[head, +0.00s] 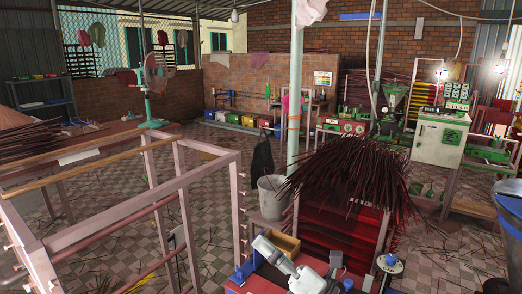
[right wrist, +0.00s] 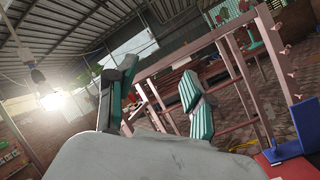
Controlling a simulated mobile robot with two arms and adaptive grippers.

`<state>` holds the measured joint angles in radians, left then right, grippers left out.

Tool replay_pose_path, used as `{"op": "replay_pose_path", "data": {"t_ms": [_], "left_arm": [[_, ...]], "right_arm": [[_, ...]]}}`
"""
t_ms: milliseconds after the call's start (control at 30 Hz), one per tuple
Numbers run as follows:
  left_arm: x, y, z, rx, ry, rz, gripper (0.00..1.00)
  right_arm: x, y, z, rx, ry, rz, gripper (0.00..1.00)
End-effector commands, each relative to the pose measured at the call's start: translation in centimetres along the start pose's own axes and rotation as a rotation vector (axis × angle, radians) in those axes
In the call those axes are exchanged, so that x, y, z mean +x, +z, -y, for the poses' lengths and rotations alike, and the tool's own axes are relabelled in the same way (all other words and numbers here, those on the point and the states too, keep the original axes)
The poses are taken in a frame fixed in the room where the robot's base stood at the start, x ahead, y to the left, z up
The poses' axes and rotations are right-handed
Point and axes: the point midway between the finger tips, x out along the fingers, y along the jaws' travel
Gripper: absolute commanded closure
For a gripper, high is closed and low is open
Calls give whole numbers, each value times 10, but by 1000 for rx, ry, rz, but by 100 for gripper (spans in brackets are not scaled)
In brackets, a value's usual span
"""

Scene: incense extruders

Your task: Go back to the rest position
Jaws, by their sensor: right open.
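My right gripper (head: 337,262) shows at the bottom of the head view, above the red table. In the right wrist view its two teal-padded fingers (right wrist: 154,92) stand wide apart with nothing between them, so it is open and empty. Pale arm links of mine show beside it in the head view. My left gripper is in neither view.
A pink metal frame (head: 180,180) stands close on the left. The red table (head: 240,288) holds a wooden box (head: 287,244). Dark red incense sticks (head: 345,172) are heaped behind it, near a grey bucket (head: 272,197) and a pale post (head: 296,95).

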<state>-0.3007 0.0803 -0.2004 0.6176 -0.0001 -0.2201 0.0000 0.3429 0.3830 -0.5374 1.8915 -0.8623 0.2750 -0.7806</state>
Motion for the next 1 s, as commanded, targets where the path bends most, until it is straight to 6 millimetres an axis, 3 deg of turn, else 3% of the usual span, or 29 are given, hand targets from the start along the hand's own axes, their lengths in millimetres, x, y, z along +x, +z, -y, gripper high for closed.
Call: {"op": "replay_pose_path", "data": {"t_ms": [100,200,267,433,533,700,1000], "left_arm": [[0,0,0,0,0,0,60],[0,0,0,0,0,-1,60],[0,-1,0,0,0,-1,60],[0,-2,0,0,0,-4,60],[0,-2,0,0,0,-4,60],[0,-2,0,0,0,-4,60],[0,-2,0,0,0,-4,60]], "right_arm": [[-40,24,30,366,-185,304,48],[-91,30,64,666,-350,551,48],[-127,23,83,842,-454,699,48],[-238,-31,113,1284,-762,1098,48],[-288,-68,111,1458,-914,1277,48],[-344,-116,92,1632,-1109,1490,48],[-405,-176,43,1792,-1385,1759,48]]}}
